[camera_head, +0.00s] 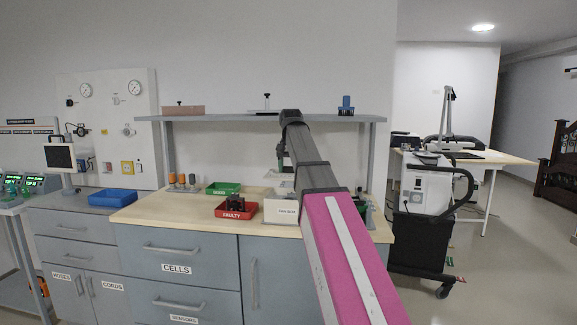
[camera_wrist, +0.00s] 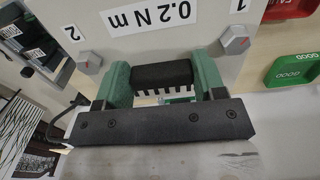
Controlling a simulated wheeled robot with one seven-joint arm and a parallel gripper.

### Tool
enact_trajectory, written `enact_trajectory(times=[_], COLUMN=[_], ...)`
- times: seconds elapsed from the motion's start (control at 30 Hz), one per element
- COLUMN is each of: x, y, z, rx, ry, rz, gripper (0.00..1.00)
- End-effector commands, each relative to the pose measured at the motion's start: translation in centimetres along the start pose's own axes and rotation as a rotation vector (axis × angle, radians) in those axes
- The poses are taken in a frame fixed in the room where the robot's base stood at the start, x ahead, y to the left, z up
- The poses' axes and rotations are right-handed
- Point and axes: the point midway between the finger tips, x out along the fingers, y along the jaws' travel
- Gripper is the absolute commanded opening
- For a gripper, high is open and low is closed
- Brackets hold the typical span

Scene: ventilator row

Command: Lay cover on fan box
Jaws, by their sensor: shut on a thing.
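The pale fan box (camera_head: 281,212), with a label on its front, stands on the wooden bench top. The cover (camera_wrist: 190,45) is a light grey plate with a "0.2 N m" label, numbers 1 and 2 and two hex bolt heads showing in the wrist view. My gripper (camera_wrist: 163,75) has its green fingers shut on the cover's black ribbed grip. In the head view my gripper (camera_head: 283,166) is above the fan box, with the pale cover (camera_head: 280,175) beneath it. My arm hides part of this area, and I cannot tell whether cover and box touch.
A red FAULTY tray (camera_head: 236,211) holding a dark part stands left of the box, with a green tray (camera_head: 223,188) behind it. A shelf (camera_head: 220,117) spans above the bench. A blue tray (camera_head: 113,197) lies further left. Bare wood (camera_head: 165,211) shows at left.

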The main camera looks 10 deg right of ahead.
Motion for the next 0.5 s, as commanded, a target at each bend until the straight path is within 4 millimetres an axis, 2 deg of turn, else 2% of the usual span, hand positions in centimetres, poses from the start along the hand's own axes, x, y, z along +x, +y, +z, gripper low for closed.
enact_trajectory(times=[0.27, 0.5], x=[1.0, 3.0], y=[0.0, 0.0], z=[0.1, 0.1], rx=[0.0, 0.0], ry=[0.0, -0.001], rz=[0.0, 0.0], gripper=[0.35, 0.35])
